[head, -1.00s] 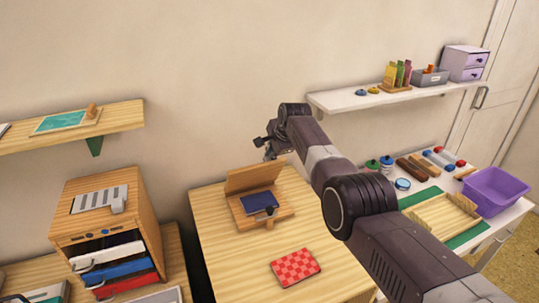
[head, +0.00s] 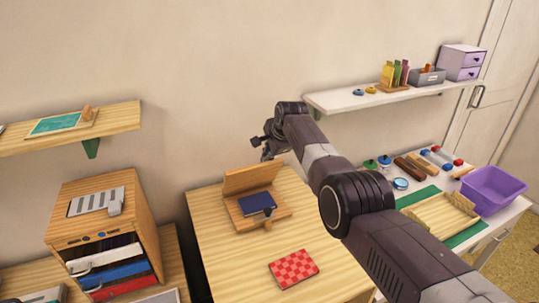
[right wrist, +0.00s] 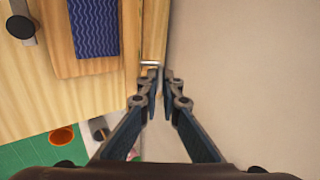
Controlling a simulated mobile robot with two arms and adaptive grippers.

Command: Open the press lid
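The wooden press stands near the back of the light wooden table. Its lid (head: 250,179) is raised and tilted back from the base (head: 284,212). My right gripper (head: 267,147) is just above and behind the lid's right end. In the right wrist view its fingers (right wrist: 160,75) nearly meet, beside the edge-on lid (right wrist: 153,30) and a small metal piece; contact is unclear. The blue patterned pad (right wrist: 94,25) is left of them. My left gripper is not seen.
A red checkered block (head: 294,269) lies on the table in front of the press. A drawer cabinet (head: 105,235) stands left. The right table holds a purple bin (head: 492,190) and a wooden rack. The wall is close behind the press.

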